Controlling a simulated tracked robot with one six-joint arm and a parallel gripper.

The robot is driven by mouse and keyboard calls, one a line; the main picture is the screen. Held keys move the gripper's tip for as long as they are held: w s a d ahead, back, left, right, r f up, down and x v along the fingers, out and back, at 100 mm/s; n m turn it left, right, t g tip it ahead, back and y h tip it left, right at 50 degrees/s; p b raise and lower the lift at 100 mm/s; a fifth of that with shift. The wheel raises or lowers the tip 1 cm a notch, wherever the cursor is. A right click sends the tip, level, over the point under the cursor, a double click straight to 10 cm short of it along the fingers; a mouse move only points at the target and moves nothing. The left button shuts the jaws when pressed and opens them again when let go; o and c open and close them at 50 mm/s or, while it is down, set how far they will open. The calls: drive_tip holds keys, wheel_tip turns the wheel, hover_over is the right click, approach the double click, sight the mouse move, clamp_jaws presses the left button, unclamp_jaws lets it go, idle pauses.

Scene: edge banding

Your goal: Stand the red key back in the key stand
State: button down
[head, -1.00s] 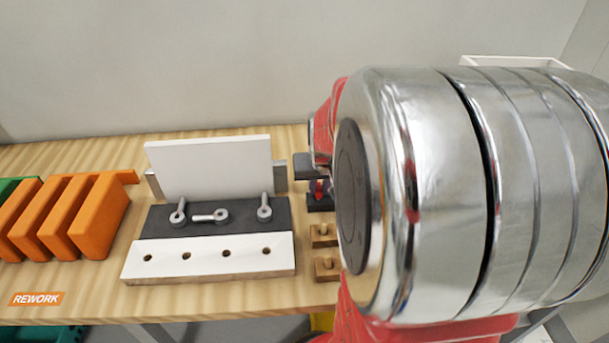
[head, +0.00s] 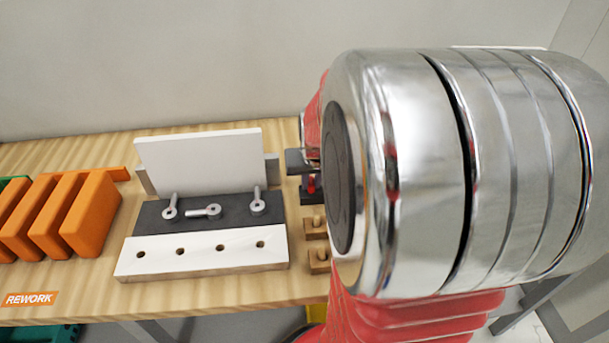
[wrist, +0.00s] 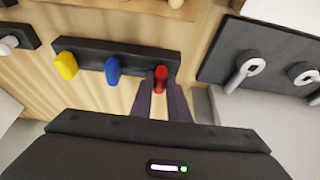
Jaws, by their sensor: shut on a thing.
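The key stand is a dark bar, seen in the wrist view (wrist: 88,54) and partly in the head view (head: 307,196). A yellow key (wrist: 66,65) and a blue key (wrist: 112,70) stand in it, left and middle. The red key (wrist: 161,74) is upright at the bar's right end, between the fingertips of my gripper (wrist: 161,84), which is shut on it. It also shows as a small red piece in the head view (head: 311,184). Its lower end is hidden, so I cannot tell whether it is seated. My arm hides much of this area in the head view.
Left of the stand in the head view is a dark plate (head: 190,210) with several grey eye bolts, and a white drilled strip (head: 200,252). A white panel (head: 200,160) stands behind. Orange blocks (head: 90,220) are far left. Small wooden blocks (head: 318,260) sit in front of the stand.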

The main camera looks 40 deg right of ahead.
drive_tip(key=c, duration=1.6)
unclamp_jaws()
drive_tip(key=shift+r, duration=0.1)
drive_tip(key=shift+r, duration=2.4)
